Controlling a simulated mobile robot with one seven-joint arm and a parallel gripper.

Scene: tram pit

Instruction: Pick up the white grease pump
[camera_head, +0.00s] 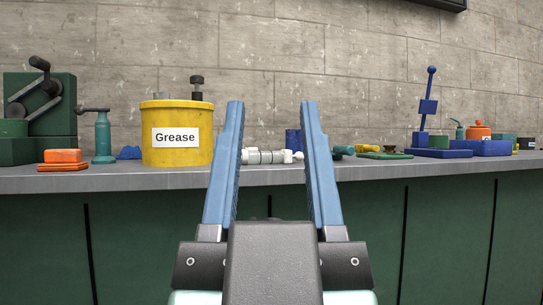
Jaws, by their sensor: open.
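The white grease pump (267,157) appears to be the small white cylindrical thing lying on its side on the grey workbench top (120,177). It shows between the two blue fingers of my gripper (270,110), farther back than they are. Its left end is partly hidden by the left finger and its right end lies close to the right finger's edge in the picture. My gripper is open, with nothing between its fingers, and points toward the bench. I cannot tell how far its tips are from the pump.
A yellow bucket labelled Grease (178,150) stands left of the pump. A teal pump-like bottle (103,138), an orange block (63,157) and a green machine (58,115) are farther left. A blue cylinder (293,139) is behind; a blue stand (438,152) is right. Green cabinet fronts (140,240) are below.

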